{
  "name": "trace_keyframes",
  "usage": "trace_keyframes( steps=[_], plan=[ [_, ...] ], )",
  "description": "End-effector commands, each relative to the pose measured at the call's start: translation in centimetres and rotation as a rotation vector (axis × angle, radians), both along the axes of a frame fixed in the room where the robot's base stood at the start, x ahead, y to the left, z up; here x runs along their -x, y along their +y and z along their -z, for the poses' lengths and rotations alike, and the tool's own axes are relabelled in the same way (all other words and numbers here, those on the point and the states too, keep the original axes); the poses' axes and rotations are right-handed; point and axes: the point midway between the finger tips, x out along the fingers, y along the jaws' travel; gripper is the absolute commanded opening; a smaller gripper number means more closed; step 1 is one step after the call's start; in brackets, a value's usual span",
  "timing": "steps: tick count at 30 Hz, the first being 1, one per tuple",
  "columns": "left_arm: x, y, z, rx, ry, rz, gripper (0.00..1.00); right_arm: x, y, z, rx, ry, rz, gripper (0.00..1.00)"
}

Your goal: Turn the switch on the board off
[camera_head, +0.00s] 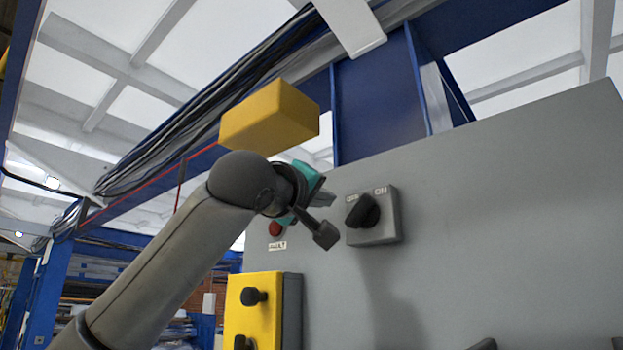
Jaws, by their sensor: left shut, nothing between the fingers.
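The switch (389,229) is a grey square box on the grey board (520,200), right of the middle. Its black knob (363,211) is tilted, with its upper end towards the right. My right gripper cannot be made out.
A yellow block (270,115) is above my left wrist. A red button (276,229) with a label sits behind the gripper. A yellow box (252,310) with black knobs is at lower left. Dark shapes (483,345) at the bottom edge are unclear. The board right of the switch is bare.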

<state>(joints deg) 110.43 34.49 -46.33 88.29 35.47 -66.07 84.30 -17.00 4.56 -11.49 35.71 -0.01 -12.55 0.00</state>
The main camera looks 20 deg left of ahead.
Motion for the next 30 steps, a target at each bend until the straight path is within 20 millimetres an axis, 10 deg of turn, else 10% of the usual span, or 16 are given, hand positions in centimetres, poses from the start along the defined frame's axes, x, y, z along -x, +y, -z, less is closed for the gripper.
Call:
trace_keyframes(
  steps=[30],
  plan=[
    [1.3,-2.7,3.0,0.017,0.004,0.002,0.0,0.6,-0.1,0.0,0.002,0.01,0.0,0.5]
  ],
)
